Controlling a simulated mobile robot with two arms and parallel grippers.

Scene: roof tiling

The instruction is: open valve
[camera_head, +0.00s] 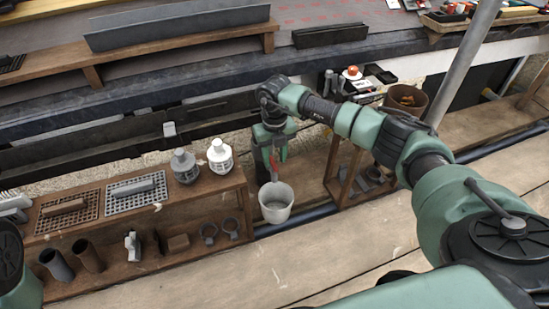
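A small red part (274,168), which looks like the valve's handle, shows just above a white bucket (275,203). My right arm comes in from the right and bends down at the wrist. My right gripper (271,157) points down at the red part, close to it or touching it; I cannot tell which. The fingers are dark, small and partly hidden, so their opening is unclear. The valve's body and pipe are mostly hidden behind my wrist and gripper. My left gripper is out of view.
A brown bucket (405,101) stands behind my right arm. The planks in front are clear.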

